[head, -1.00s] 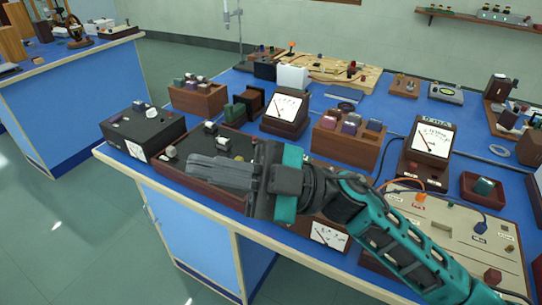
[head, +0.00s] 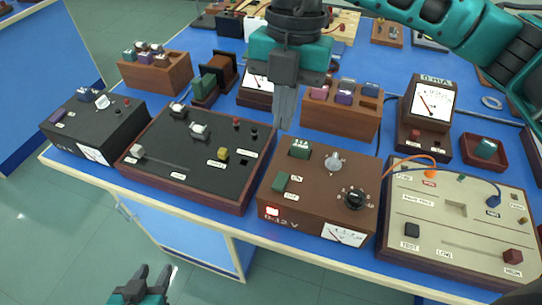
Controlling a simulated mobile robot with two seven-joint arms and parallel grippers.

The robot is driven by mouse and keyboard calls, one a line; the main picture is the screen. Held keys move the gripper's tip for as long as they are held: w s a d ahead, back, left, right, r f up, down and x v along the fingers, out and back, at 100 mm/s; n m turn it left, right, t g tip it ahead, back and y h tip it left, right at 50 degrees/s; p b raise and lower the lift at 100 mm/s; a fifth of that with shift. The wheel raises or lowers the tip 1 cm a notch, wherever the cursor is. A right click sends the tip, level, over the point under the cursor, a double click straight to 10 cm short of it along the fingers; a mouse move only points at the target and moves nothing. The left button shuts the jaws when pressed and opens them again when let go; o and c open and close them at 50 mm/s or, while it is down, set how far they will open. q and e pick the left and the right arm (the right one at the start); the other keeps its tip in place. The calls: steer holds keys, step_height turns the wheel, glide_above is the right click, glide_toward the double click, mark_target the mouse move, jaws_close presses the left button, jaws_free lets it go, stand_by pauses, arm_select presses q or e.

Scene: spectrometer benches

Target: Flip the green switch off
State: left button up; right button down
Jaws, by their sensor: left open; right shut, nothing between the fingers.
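A brown power box (head: 330,205) marked 0-12 V stands at the front of the blue bench. My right gripper (head: 284,124) points down, shut and empty, just behind the box's back left edge. It appears apart from both green parts. My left gripper (head: 142,274) is open and empty, low in front of the bench; its lower part is cut off by the frame.
A black-topped panel box (head: 190,185) stands left of the power box, and a cream panel (head: 440,245) with cables stands close on its right. A wooden block holder (head: 340,120) and a dial meter (head: 428,105) stand behind. The floor in front is clear.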

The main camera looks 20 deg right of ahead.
mark_target(280, 185)
steer(key=shift+w+d+r, duration=0.2)
steer(key=shift+w+d, duration=0.05)
steer(key=shift+d, duration=0.15)
steer(key=f, duration=0.4)
steer(key=s+f, duration=0.1)
steer(key=f, duration=0.4)
steer(key=a+f, duration=0.1)
steer(key=f, duration=0.4)
steer(key=shift+s+a, duration=0.1)
steer(key=shift+s, duration=0.2)
